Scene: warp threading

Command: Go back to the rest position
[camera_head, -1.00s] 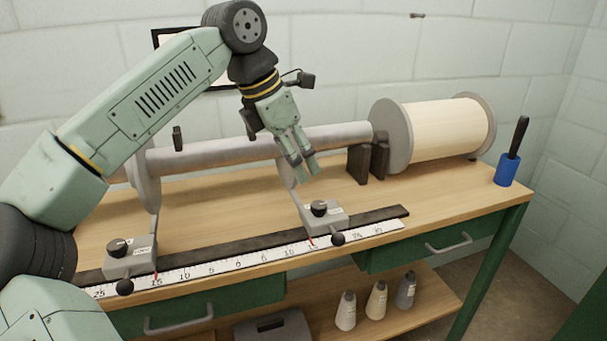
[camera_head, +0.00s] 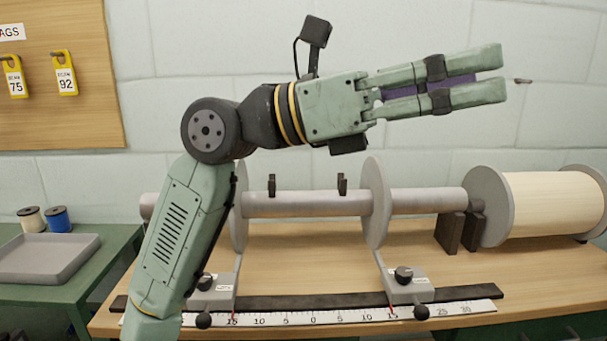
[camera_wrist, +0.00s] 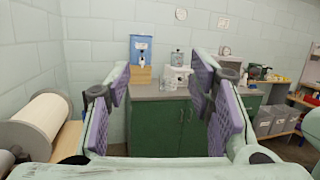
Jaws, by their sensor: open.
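My gripper (camera_head: 490,75) is raised in front of the wall in the head view, above the workbench, with its fingers pointing right. Its fingers are apart and nothing is between them. In the wrist view my gripper (camera_wrist: 165,100) shows two purple-padded fingers spread wide. Below it, a grey beam with two discs (camera_head: 376,205) lies along the workbench (camera_head: 330,260). No object touches the fingers.
A spool of cream thread (camera_head: 555,205) stands at the bench's right. A grey tray (camera_head: 45,260) is at left. A green cabinet (camera_wrist: 165,128) with a blue-topped dispenser (camera_wrist: 141,50) faces the wrist camera.

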